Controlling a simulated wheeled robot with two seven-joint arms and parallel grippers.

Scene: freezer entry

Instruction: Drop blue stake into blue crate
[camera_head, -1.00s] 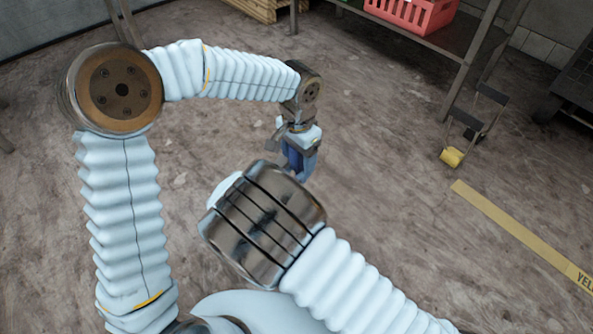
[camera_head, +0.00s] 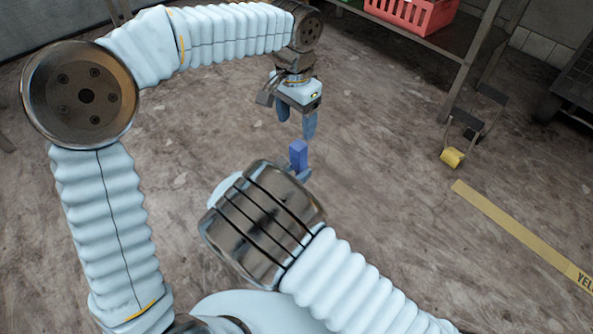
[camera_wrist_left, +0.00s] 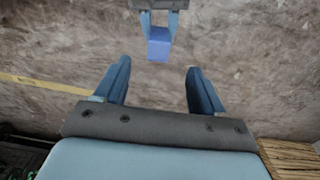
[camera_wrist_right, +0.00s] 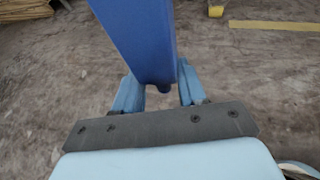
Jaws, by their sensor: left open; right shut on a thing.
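The blue stake (camera_head: 298,154) is a short blue block held in my right gripper (camera_head: 302,174), whose fingers are mostly hidden behind my right wrist in the head view. In the right wrist view the stake (camera_wrist_right: 140,40) is large and sits between the shut fingers (camera_wrist_right: 158,95). My left gripper (camera_head: 297,122) is open and empty, above and apart from the stake. In the left wrist view its spread fingers (camera_wrist_left: 155,85) have a clear gap, with the stake (camera_wrist_left: 158,45) beyond them. I see no blue crate in any view.
A red crate (camera_head: 412,14) stands on a metal shelf (camera_head: 445,38) at the top right. A yellow-footed metal frame (camera_head: 452,157) and a yellow floor strip (camera_head: 520,232) lie to the right. The open concrete floor around the grippers is clear.

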